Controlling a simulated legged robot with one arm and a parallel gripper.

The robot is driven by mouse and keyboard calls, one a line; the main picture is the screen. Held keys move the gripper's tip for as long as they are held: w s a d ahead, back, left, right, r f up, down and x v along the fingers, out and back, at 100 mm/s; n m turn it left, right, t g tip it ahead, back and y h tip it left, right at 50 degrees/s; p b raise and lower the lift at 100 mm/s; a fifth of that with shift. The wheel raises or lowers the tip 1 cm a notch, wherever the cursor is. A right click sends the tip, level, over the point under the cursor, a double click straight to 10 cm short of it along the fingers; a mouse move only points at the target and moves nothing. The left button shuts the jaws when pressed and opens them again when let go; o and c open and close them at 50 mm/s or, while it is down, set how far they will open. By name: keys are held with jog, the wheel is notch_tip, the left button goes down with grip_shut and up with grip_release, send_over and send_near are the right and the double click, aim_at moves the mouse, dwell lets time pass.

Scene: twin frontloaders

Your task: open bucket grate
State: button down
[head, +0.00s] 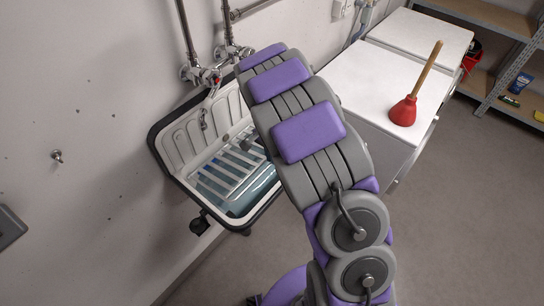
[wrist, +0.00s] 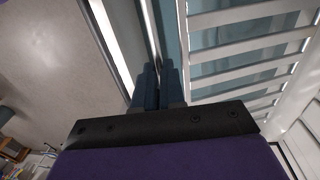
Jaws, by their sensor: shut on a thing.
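The utility sink (head: 165,152) hangs on the left wall, with a white ribbed back, a black rim and bluish water inside. The white slatted bucket grate (head: 222,180) lies across its basin; I cannot tell how far it is tilted. In the wrist view the grate's slats (wrist: 245,40) fill the right side. My gripper (wrist: 158,72) has its two dark fingers close together, shut on the grate's edge bar beside the sink's front rim. In the head view my arm hides the gripper and the grate's right part.
Pipes with valves (head: 200,75) are above the sink. White machines (head: 350,90) stand to the right, with a red plunger (head: 404,110) on top. Shelves (head: 485,12) are at the back right. The floor (head: 450,220) at right is clear.

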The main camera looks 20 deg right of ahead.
jog(key=c, duration=1.8)
grip_release()
jog(key=shift+w+a+r, duration=0.1)
jog(key=o, duration=0.3)
jog(key=r+p, duration=0.1)
jog(key=r, duration=1)
jog(key=w+a+r+p, duration=0.1)
jog(key=r, duration=0.5)
jog(key=shift+w+a+r+p, duration=0.1)
jog(key=shift+r+p, duration=0.1)
jog(key=shift+p, duration=0.15)
jog(key=s+r+n, duration=0.1)
jog(key=s+n, duration=0.2)
jog(key=s, duration=0.9)
jog(key=s+r+n, duration=0.2)
jog(key=s+n, duration=0.2)
jog(key=s, duration=0.8)
jog(key=s+d+r+n, duration=0.1)
jog(key=s+n, duration=0.2)
jog(key=s, duration=0.9)
jog(key=shift+s+r+n+g+y, duration=0.2)
jog(key=shift+r+n+g+y, duration=0.2)
